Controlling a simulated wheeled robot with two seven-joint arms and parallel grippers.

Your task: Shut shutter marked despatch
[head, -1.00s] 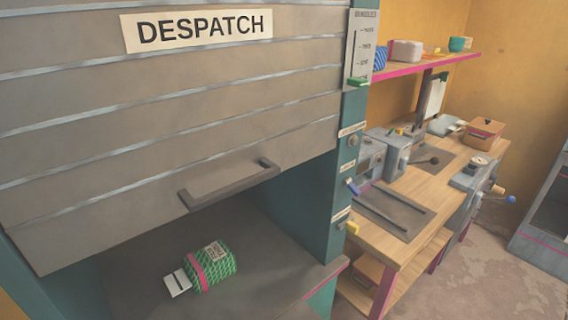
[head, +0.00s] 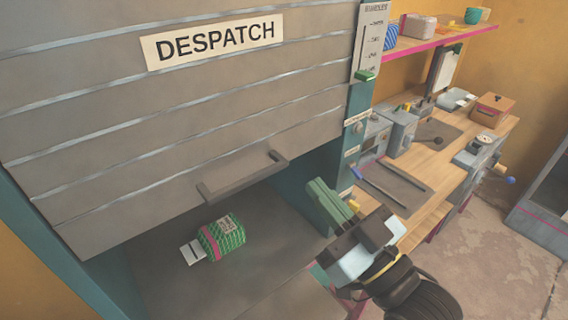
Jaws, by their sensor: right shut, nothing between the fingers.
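The grey slatted shutter (head: 120,125) carries a cream label reading DESPATCH (head: 213,42). It hangs partly lowered, with an open gap between its bottom edge and the counter. Its dark bar handle (head: 242,177) is near the bottom edge. My right gripper (head: 328,205) is at the lower middle of the head view, to the right of and below the handle and apart from it. Its green fingers are together with nothing between them. My left gripper is not in view.
A green netted bundle with a pink band and white tag (head: 223,240) lies on the counter (head: 170,285) below the shutter. A teal post (head: 354,130) with a slider scale borders the opening. A wooden workbench (head: 440,170) with devices stands at right.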

